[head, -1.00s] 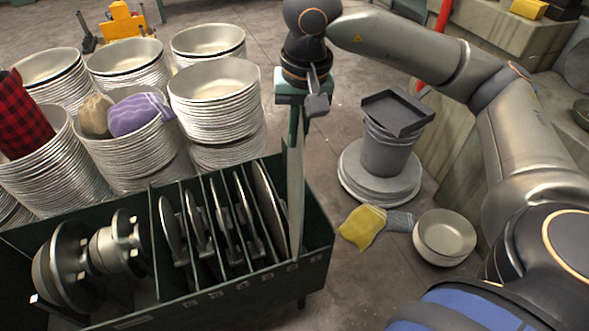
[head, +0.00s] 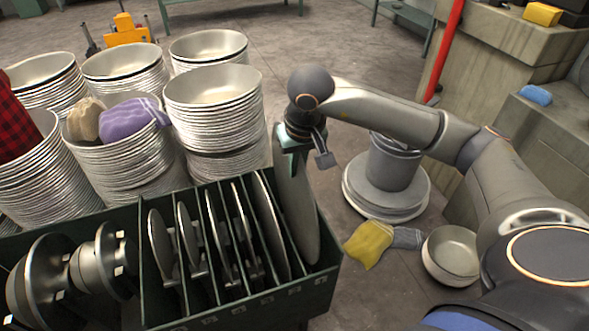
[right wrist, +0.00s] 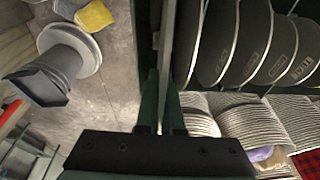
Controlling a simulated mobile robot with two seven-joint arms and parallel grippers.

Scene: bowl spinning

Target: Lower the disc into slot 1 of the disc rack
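My right gripper (head: 293,145) is shut on the top edge of a grey disc (head: 297,210), held upright and nearly edge-on to the head camera. The disc's lower part is down inside the rightmost compartment of the dark green disc rack (head: 338,262). I cannot tell whether it touches the rack floor, and the slot labels are too small to read. In the right wrist view, the fingers (right wrist: 163,112) close on the thin edge of the disc (right wrist: 166,55). My left gripper is not in view.
Several other discs (head: 268,225) stand in the rack's slots to the left, with dividers between them. Metal hubs (head: 95,265) fill its left end. Stacks of bowls (head: 212,115) stand behind.

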